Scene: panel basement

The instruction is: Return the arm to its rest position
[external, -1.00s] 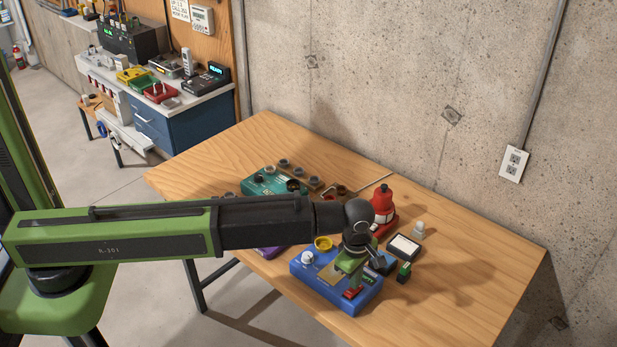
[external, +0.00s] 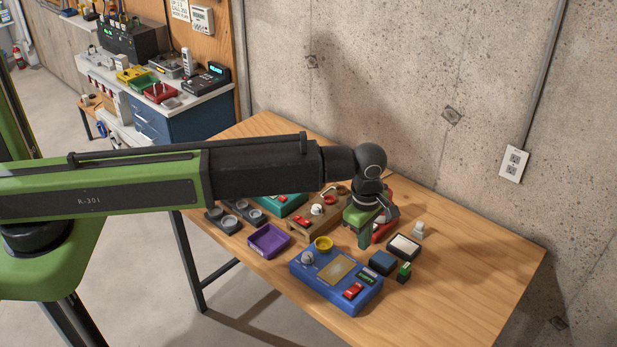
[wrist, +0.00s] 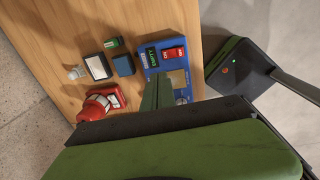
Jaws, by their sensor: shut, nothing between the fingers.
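My gripper (external: 366,240) hangs from the dark wrist joint above the wooden table, with its green and grey fingers pointing down. It is shut and empty. In the wrist view its green finger (wrist: 156,92) points towards the blue panel box (wrist: 172,62). In the external view the blue panel box (external: 337,281), with a red switch and a tan plate, lies below and in front of the gripper, apart from it. My arm stretches nearly level from the left across the table. The red bottle-like thing is mostly hidden behind the gripper in the external view; it shows in the wrist view (wrist: 100,104).
A purple tray (external: 268,241), dark blue block (external: 382,262), green-topped block (external: 404,272), white-topped pad (external: 404,247) and brown box (external: 316,213) crowd the wooden table (external: 470,255). A concrete wall (external: 420,90) stands behind. The air above the table's right side is free.

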